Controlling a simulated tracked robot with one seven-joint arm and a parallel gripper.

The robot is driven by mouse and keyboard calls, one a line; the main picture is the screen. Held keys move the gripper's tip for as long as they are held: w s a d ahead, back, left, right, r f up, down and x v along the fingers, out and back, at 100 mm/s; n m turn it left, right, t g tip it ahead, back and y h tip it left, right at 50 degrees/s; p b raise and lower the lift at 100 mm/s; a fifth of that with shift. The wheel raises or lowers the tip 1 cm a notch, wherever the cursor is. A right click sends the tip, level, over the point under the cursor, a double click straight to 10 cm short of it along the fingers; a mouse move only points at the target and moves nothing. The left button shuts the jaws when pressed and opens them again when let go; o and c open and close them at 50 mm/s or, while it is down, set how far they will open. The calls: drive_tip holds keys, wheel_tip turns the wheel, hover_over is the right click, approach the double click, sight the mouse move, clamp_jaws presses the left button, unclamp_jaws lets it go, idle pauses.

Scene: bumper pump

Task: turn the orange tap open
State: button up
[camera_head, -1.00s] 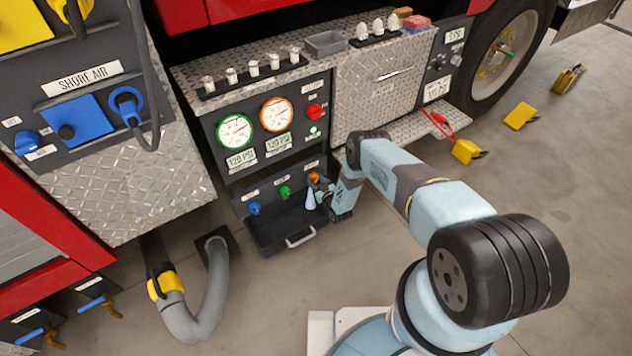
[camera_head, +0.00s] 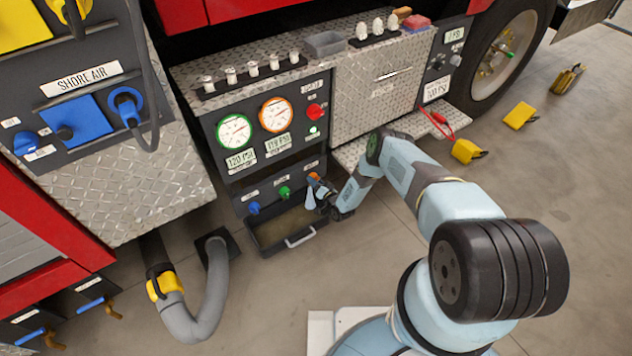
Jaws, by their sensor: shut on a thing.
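The orange tap (camera_head: 313,176) is at the right end of a row of taps on the dark lower panel, right of a green tap (camera_head: 284,192) and a blue tap (camera_head: 254,208). My gripper (camera_head: 317,187) is at the orange tap, shut on it, coming from the lower right and tilted. It hides part of the tap. A dark tray (camera_head: 262,246) with a light handle sits below the taps, with a brownish, murky look inside.
Two round gauges, one green-rimmed (camera_head: 234,132) and one orange-rimmed (camera_head: 277,114), sit above the taps beside a red knob (camera_head: 315,111). A grey hose (camera_head: 213,290) curves on the floor at left. Yellow chocks (camera_head: 467,151) lie right of my arm.

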drive_tip(key=shift+d+m, duration=0.1)
drive_tip(key=shift+m, duration=0.3)
drive_tip(key=shift+w+d, duration=0.15)
drive_tip(key=o, duration=1)
drive_tip(key=shift+r, duration=0.1)
drive_tip(key=shift+o, duration=0.2)
drive_tip(key=v, duration=1.3)
drive_tip(key=shift+s, duration=0.35)
drive_tip(key=shift+d, duration=0.1)
